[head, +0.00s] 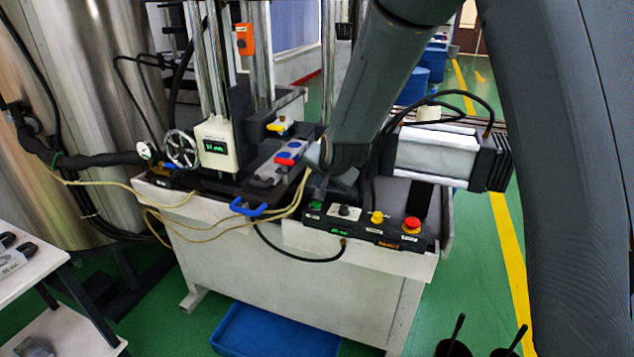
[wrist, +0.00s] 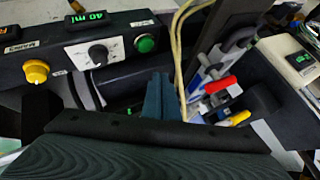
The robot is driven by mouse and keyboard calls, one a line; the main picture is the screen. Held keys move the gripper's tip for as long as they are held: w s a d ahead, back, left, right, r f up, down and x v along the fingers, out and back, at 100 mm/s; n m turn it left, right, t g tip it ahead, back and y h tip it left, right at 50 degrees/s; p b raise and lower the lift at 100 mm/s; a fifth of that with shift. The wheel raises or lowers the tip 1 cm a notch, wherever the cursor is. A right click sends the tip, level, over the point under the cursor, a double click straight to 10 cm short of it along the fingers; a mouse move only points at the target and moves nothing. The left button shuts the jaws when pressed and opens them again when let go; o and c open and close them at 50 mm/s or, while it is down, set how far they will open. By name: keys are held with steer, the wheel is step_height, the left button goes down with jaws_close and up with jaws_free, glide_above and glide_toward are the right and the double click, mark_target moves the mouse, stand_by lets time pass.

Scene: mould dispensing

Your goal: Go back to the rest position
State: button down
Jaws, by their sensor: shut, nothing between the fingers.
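My gripper (wrist: 160,82) shows in the wrist view as two teal fingers shut together with nothing between them. Its tips are beside the black control box (wrist: 80,60), close to the green button (wrist: 145,44); I cannot tell whether they touch anything. In the head view my arm comes down over the dispensing machine's bench (head: 290,270), and its end (head: 318,160) is behind the control box (head: 365,228). The box carries a green button, a black dial (head: 344,211), a yellow button (head: 377,217) and a red emergency stop (head: 411,225). Its display reads 40 ml.
A blue-handled slide (head: 262,209) and a white digital gauge (head: 216,146) stand left of my arm. A motor (head: 437,152) is to its right. Yellow tubes (head: 225,228) hang loosely across the bench. A blue tray (head: 275,332) lies on the floor, and a white table (head: 30,270) stands left.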

steer(key=s+d+n+g, duration=0.2)
steer(key=s+d, duration=0.4)
steer(key=s, duration=0.4)
steer(key=s+d+n+g+h, duration=0.1)
steer(key=s+d+g, duration=0.2)
steer(key=s+d, duration=0.3)
steer(key=s+d+n+g+h, duration=0.1)
steer(key=s+d, duration=0.6)
steer(key=s, duration=0.8)
steer(key=shift+f+n+g, duration=0.45)
steer(key=shift+n+g, duration=0.25)
steer(key=shift+n, duration=0.1)
